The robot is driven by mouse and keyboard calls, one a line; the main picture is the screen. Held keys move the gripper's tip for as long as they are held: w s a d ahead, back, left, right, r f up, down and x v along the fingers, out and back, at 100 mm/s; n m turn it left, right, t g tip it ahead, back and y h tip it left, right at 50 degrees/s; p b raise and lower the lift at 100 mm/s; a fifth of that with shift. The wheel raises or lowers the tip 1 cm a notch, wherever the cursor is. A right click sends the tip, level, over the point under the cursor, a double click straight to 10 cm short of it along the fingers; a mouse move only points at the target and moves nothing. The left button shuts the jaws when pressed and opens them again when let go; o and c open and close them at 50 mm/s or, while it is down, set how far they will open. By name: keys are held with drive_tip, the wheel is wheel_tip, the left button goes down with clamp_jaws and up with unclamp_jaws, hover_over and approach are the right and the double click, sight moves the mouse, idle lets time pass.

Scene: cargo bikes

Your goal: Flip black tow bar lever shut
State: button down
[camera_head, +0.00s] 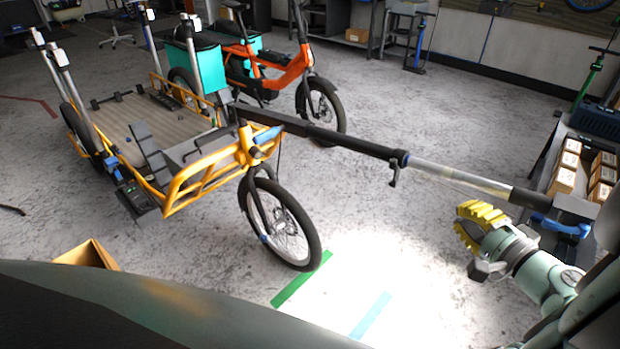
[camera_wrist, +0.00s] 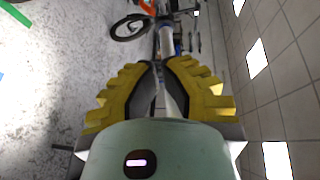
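The tow bar (camera_head: 350,143) runs from the front of the yellow cargo bike to the right, with black sections and a silver tube. A small black lever (camera_head: 393,179) hangs down from the black collar on the bar. It stands away from the tube. My gripper (camera_head: 466,228), with yellow ribbed fingers, is below and to the right of the lever, apart from the bar. In the wrist view my gripper's fingertips (camera_wrist: 159,63) meet closely with nothing seen between them. The bar shows beyond the tips; the lever is too small to make out there.
The yellow cargo bike (camera_head: 215,170) stands at the left, an orange bike (camera_head: 285,72) behind it. A blue handle (camera_head: 562,228) is at the bar's right end. Boxes (camera_head: 565,170) sit on a cart at the right. Open floor lies below the bar.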

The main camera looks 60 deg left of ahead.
drive_tip(key=s+p+x, duration=0.1)
drive_tip(key=s+x, duration=0.1)
drive_tip(key=x, duration=1.1)
drive_tip(key=shift+s+a+p, duration=0.25)
drive_tip(key=shift+s+p, duration=0.15)
drive_tip(key=shift+s, duration=0.1)
drive_tip(key=shift+f+t+b, duration=0.1)
drive_tip(key=shift+t+b, duration=0.2)
